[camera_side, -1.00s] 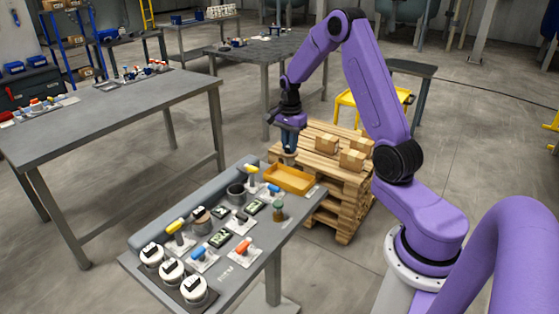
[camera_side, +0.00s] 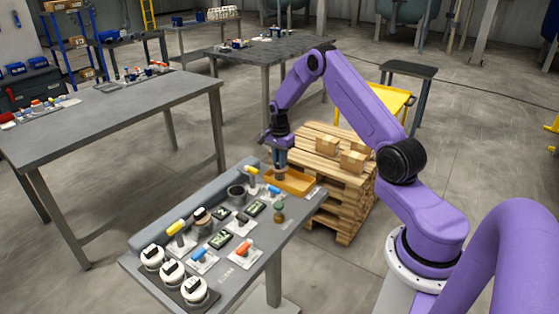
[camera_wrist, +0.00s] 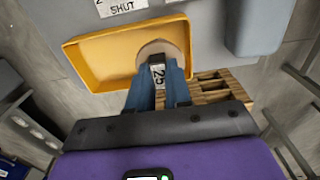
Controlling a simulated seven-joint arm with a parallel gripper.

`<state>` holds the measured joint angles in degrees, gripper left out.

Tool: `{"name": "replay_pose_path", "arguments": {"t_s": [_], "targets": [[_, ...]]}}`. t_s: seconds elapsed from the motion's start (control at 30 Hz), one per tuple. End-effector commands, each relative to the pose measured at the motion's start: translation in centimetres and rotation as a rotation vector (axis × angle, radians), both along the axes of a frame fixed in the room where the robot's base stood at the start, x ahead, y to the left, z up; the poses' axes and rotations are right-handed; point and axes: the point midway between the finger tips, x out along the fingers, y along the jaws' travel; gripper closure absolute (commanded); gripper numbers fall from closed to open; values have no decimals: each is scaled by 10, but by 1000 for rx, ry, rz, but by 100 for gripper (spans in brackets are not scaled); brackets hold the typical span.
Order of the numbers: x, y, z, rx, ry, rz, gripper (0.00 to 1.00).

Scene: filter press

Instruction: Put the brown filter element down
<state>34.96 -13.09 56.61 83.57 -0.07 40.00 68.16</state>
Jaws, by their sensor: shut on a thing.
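My gripper (camera_wrist: 158,98) has its blue fingers shut on the brown filter element (camera_wrist: 163,48), a round piece with a pale label reading 25. In the wrist view it covers the right end of the yellow-orange tray (camera_wrist: 100,62). In the side view, my gripper (camera_side: 280,160) points down with the element (camera_side: 279,173) at the left part of the tray (camera_side: 298,183). I cannot tell whether the element touches the tray floor. The fingers hide part of the element.
The grey bench (camera_side: 255,240) holds several valve handles, labels and white-topped round units (camera_side: 195,289). A wooden pallet stack (camera_side: 335,195) with cardboard boxes (camera_side: 353,160) is behind.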

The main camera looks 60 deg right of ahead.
Motion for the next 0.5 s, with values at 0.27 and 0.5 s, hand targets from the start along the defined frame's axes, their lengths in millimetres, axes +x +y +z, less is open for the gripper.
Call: {"name": "replay_pose_path", "arguments": {"t_s": [0.27, 0.5], "targets": [[0, 0, -1, -1, -2, 0, 100], [0, 0, -3, 0, -1, 0, 56]]}}
